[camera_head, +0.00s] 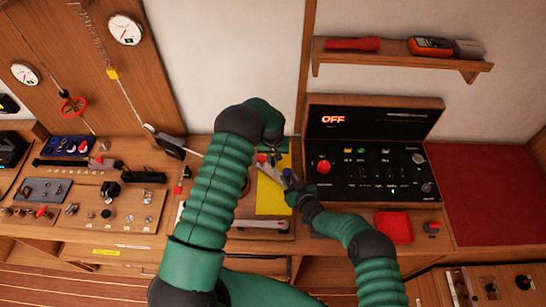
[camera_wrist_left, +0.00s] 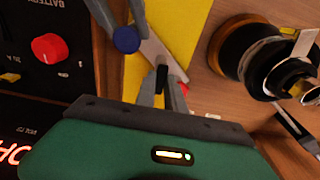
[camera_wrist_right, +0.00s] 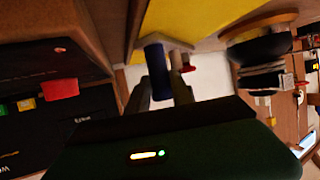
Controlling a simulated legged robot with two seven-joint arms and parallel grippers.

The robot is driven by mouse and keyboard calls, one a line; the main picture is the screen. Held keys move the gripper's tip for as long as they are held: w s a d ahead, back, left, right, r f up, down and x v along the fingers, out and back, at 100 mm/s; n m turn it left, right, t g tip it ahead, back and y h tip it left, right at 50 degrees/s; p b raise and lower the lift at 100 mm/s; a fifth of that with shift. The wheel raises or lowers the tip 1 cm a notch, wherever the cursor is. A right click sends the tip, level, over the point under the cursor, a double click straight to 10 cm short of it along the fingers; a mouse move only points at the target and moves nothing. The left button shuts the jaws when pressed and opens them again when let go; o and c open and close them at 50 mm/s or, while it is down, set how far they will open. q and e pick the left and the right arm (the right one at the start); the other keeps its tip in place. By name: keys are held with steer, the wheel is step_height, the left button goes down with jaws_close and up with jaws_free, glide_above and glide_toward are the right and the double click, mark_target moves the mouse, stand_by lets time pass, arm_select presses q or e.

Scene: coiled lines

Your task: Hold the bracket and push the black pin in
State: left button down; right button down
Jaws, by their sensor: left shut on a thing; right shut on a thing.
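The bracket (camera_wrist_left: 155,52) is a pale metal strip held over a yellow sheet in the left wrist view; it also shows in the head view (camera_head: 268,172). My left gripper (camera_wrist_left: 162,88) is shut on the black pin (camera_wrist_left: 161,78), a short dark piece upright between its fingertips, at the bracket's near end. My right gripper (camera_wrist_right: 160,88) is shut on a blue cylinder (camera_wrist_right: 155,70) beside the bracket. That cylinder also shows in the left wrist view (camera_wrist_left: 126,39). A small red piece (camera_wrist_left: 183,88) is by the left fingertips. How deep the pin sits is hidden.
The yellow sheet (camera_head: 271,203) lies under both grippers. A black control panel (camera_head: 375,172) stands close on the right, its raised display reading OFF. Tool trays and loose parts crowd the bench on the left.

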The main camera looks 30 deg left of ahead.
arm_select(q)
steer(key=shift+f, duration=1)
arm_select(e)
steer(key=shift+r, duration=0.1)
arm_select(q)
steer(key=shift+f, duration=0.15)
steer(key=c, duration=1)
jaws_free()
step_height(320, 180, up, 4)
steer(key=shift+r, duration=0.55)
